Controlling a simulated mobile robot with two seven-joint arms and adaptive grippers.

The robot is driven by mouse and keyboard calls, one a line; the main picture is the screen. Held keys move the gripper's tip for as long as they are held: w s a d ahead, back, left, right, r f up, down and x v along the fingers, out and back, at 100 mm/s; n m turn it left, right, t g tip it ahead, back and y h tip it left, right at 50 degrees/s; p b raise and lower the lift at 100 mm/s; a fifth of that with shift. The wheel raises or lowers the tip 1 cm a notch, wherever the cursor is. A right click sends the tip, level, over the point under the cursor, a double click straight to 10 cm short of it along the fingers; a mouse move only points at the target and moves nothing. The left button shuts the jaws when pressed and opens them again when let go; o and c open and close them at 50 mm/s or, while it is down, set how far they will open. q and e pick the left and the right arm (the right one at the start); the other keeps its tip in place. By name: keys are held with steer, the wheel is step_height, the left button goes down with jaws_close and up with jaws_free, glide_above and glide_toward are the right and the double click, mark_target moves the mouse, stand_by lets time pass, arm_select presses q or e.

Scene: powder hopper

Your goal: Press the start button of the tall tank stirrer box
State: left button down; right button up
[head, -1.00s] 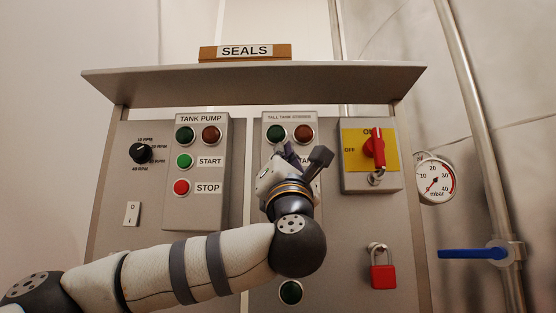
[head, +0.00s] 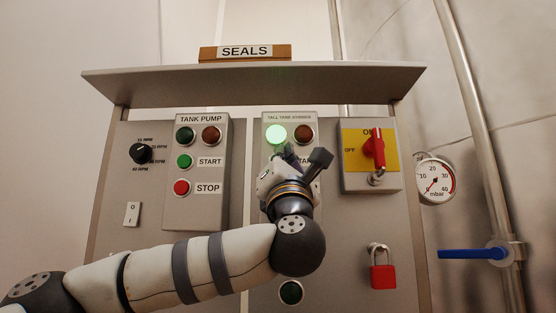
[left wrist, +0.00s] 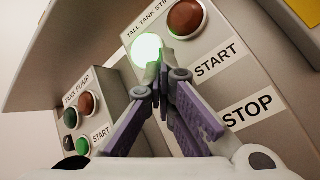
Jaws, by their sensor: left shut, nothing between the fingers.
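The tall tank stirrer box (head: 289,119) is mounted on the panel. Its green lamp (head: 277,135) is lit bright, and its red-brown lamp (head: 303,134) is dark. In the left wrist view the box carries the lit lamp (left wrist: 147,48), a START label (left wrist: 217,63) and a STOP label (left wrist: 247,105). My left gripper (left wrist: 164,80) is shut and empty, its fingertips in front of the box just below the lit lamp. The fingers hide the start button, so I cannot see whether they touch it. My left gripper (head: 284,155) also covers the box's lower part in the head view.
The tank pump box (head: 201,138) stands to the left with its green and red buttons. A red rotary switch (head: 374,149) on a yellow plate and a red padlock (head: 383,276) are to the right. A shelf edge (head: 250,83) overhangs the panel.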

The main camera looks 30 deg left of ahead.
arm_select(q)
steer(key=shift+s+d, duration=0.3)
steer(key=shift+s, duration=0.3)
arm_select(e)
steer(key=shift+w+r, duration=0.3)
arm_select(q)
steer(key=s+d, duration=0.1)
steer(key=s+p, duration=0.1)
steer(key=s, duration=0.1)
steer(key=s+d+p, duration=0.1)
steer(key=shift+s+d, duration=0.15)
steer(key=shift+d, duration=0.2)
arm_select(e)
steer(key=shift+w+r+t, duration=0.6)
steer(key=shift+w+r, duration=0.45)
steer(key=shift+w, duration=0.05)
